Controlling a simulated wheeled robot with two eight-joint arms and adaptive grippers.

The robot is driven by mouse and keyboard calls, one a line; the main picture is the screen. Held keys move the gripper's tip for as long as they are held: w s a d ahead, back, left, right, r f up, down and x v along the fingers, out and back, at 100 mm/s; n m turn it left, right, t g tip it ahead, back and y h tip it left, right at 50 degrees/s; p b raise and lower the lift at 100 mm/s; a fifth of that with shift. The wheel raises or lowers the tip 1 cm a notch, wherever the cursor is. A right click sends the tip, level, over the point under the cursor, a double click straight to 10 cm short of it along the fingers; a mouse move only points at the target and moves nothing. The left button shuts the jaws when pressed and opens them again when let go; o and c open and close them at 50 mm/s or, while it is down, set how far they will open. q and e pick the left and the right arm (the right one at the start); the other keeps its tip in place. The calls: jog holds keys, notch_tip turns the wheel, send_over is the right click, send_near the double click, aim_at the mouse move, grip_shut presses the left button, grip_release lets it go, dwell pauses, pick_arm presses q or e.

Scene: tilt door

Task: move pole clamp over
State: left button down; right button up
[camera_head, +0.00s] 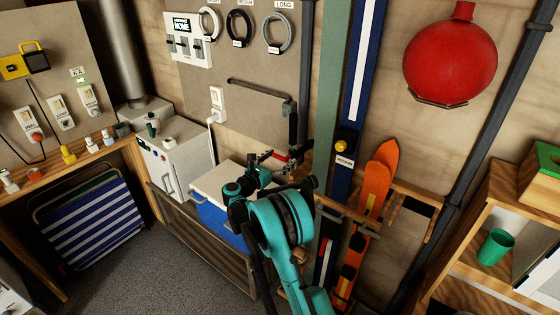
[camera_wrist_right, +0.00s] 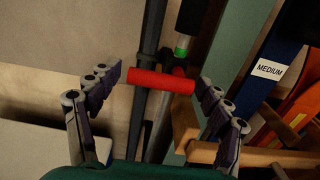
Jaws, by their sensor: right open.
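My right gripper (camera_head: 277,162) is open in front of the back wall, above the white-lidded box. In the right wrist view my right gripper (camera_wrist_right: 157,83) has its two jointed fingers spread on either side of a short red bar (camera_wrist_right: 160,81). The bar looks like part of the pole clamp. It lies across a dark upright pole (camera_wrist_right: 146,110), and no finger visibly closes on it. In the head view the dark pole (camera_head: 304,70) runs down the wall, and the clamp is mostly hidden by my gripper and arm. My left gripper is not in view.
A blue box with a white lid (camera_head: 210,182) stands below the gripper, behind a wooden slatted panel (camera_head: 200,235). A green board (camera_head: 330,80), a blue board (camera_head: 362,70) and orange skis (camera_head: 377,185) stand right of the pole.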

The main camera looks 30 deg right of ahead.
jog(key=c, duration=1.2)
jog(key=shift+o, duration=0.2)
jog(key=shift+n, duration=0.3)
jog(key=n, duration=0.4)
jog(key=shift+s+d+f+b, duration=0.1)
jog(key=shift+s+f+b, duration=0.05)
jog(key=shift+f+b, duration=0.25)
jog(key=n, duration=0.5)
jog(key=shift+s+d+f, duration=0.15)
jog(key=shift+s+f, duration=0.1)
jog(key=shift+s+d+f+n+b, duration=0.15)
jog(key=shift+s+n, duration=0.1)
jog(key=shift+n, duration=1.15)
jog(key=shift+s+d+r+n+b, duration=0.1)
jog(key=shift+s+n+b, duration=0.1)
jog(key=shift+n, duration=1.2)
jog(key=shift+s+d+f+n+b, duration=0.15)
jog(key=shift+s+n, duration=0.1)
jog(key=shift+n, duration=1.15)
jog(key=shift+a+r, duration=0.1)
